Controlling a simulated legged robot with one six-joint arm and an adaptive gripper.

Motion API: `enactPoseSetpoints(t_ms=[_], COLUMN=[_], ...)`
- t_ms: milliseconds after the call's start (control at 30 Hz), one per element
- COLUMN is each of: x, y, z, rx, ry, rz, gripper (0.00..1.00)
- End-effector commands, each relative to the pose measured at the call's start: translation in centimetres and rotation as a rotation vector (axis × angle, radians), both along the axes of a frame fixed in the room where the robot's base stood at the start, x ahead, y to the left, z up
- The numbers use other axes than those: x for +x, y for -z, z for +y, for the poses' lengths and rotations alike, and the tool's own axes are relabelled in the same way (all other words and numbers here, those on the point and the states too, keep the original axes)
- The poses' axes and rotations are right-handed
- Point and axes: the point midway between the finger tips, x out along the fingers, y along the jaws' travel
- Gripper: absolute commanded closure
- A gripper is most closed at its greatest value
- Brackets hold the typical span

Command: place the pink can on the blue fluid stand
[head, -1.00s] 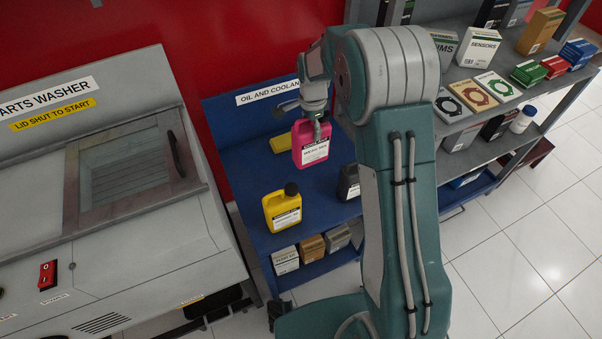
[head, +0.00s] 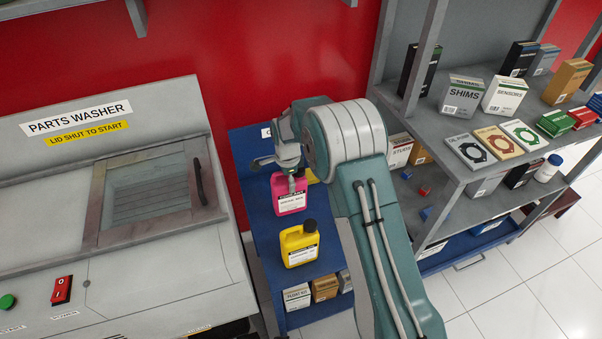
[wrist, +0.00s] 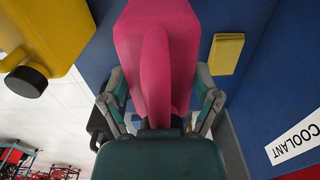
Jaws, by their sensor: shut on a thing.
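The pink can (head: 289,198) hangs upright in my gripper (head: 290,172), over the blue fluid stand (head: 252,172). In the wrist view the pink can (wrist: 157,55) fills the middle, with the fingers of my gripper (wrist: 160,98) on both sides of it. The gripper is shut on the can's upper part. I cannot tell whether the can's base touches the stand's top. The blue top of the stand also shows in the wrist view (wrist: 262,75).
A yellow can (head: 299,246) stands at the stand's front, close to the pink can. A flat yellow item (wrist: 227,53) lies on the stand behind. The parts washer (head: 60,215) is to the left, and a grey shelf (head: 455,175) with boxes is to the right.

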Motion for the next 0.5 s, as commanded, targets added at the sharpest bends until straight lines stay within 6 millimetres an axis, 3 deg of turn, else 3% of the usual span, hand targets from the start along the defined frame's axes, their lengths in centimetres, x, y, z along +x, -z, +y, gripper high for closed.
enactPoseSetpoints(t_ms=[267,500], x=[0.3,0.4], y=[1.4,4.4], z=[1.3,1.8], rx=[0.001,0.000], ry=[-0.001,0.000], rz=[-0.004,-0.001], gripper=[0.81,0.81])
